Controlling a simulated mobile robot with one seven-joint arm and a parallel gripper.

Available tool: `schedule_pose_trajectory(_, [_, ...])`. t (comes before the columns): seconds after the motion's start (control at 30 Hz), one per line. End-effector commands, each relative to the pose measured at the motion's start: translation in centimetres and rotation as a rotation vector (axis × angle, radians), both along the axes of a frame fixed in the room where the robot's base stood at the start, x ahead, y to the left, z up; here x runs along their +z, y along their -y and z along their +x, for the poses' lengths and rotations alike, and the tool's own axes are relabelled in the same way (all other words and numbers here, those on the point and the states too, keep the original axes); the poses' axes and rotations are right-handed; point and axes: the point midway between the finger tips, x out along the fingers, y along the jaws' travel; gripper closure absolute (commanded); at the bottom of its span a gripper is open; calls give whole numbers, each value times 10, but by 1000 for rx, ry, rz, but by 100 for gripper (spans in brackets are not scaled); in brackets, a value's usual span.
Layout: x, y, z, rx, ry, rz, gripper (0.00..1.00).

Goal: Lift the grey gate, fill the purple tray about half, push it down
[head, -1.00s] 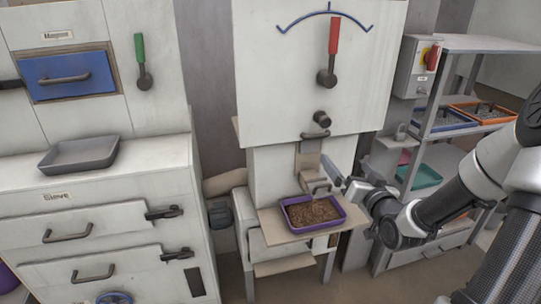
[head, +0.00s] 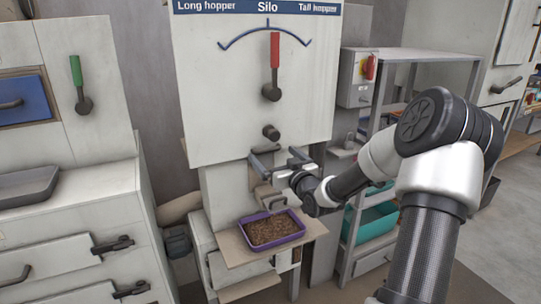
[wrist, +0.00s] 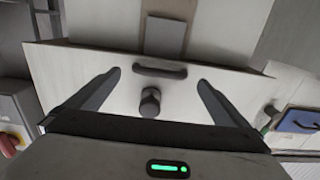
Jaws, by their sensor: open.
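The purple tray (head: 281,240) stands on a board under the silo spout in the head view. Brown pellets (head: 268,229) cover its bottom from wall to wall; their exact depth is hard to judge. The grey gate plate (wrist: 165,38) shows in the wrist view, with a dark bar handle (wrist: 160,70) by the silo panel's lower edge. My gripper (head: 280,158) is open and empty in front of the spout, above the tray. In the wrist view its fingers (wrist: 160,80) spread to either side of the handle, apart from it. In the head view my gripper partly hides the gate.
The silo panel (head: 220,110) carries a red lever (head: 275,50) and a dark knob (head: 271,132) just above my gripper. A shelf rack (head: 420,54) with a teal bin (head: 372,222) stands to the right. The sieve cabinet (head: 80,215) stands to the left.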

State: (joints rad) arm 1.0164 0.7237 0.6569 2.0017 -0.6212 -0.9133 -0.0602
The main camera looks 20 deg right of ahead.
Motion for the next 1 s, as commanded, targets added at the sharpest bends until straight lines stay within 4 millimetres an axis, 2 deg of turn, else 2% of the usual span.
schedule_pose_trajectory(0.1, [-1,-1,18,0,1,0,0])
schedule_pose_trajectory(0.2, [-1,-1,26,-1,0,0,0])
schedule_pose_trajectory(0.57, [0,-1,32,-1,-1,0,0])
schedule_pose_trajectory(0.67, [0,-1,32,-1,-1,0,14])
schedule_pose_trajectory(0.9, [0,-1,32,-1,-1,0,54])
schedule_pose_trajectory(0.93, [0,-1,32,-1,-1,0,58])
schedule_pose_trajectory(1.0, [-1,-1,32,-1,-1,0,58])
